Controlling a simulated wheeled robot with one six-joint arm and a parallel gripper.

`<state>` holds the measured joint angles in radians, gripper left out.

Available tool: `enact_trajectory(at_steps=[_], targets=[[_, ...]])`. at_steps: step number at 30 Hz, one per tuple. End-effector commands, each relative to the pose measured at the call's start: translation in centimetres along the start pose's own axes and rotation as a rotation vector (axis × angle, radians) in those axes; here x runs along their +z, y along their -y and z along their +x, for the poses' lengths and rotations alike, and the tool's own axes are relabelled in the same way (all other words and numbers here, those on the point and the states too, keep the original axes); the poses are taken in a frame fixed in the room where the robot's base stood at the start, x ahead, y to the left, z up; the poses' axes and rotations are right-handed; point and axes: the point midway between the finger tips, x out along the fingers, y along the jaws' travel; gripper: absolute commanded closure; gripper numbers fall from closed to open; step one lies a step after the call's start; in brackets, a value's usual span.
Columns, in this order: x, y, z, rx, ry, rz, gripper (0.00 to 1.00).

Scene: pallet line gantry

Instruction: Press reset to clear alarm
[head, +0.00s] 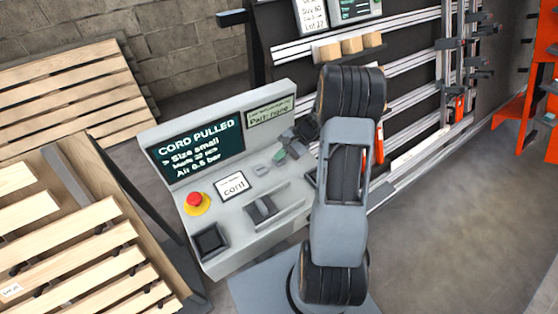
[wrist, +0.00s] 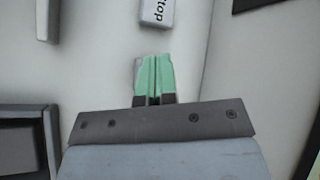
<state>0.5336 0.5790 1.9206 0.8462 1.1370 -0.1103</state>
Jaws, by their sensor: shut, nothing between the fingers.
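My gripper (head: 280,157) is over the right part of the grey control console (head: 222,253), its green fingertips pressed together with nothing between them. In the wrist view the fingertips (wrist: 154,60) cover most of a small grey block (wrist: 137,70) on the panel; I cannot tell whether they touch it, and any label on it is hidden. A pale key marked "stop" (wrist: 157,12) lies just beyond the tips. The console screen (head: 200,150) reads "CORD PULLED", "Size small" and "Air 0.6 bar". No label reading "reset" can be made out.
A red mushroom button on a yellow base (head: 195,202), a "cord" label (head: 233,185) and a raised lever block (head: 263,208) are on the console. A smaller display (head: 270,112) reads "Part: none". Wooden pallets (head: 70,85) stand at left. Open floor lies at right.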

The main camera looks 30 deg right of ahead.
Motion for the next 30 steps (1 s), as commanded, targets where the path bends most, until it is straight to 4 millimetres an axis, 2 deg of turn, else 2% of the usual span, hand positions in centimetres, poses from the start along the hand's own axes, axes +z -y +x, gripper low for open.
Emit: enact_trajectory(at_steps=[30], targets=[[-0.45, -0.46, 0.63, 0.000, 0.000, 0.000, 1.00]])
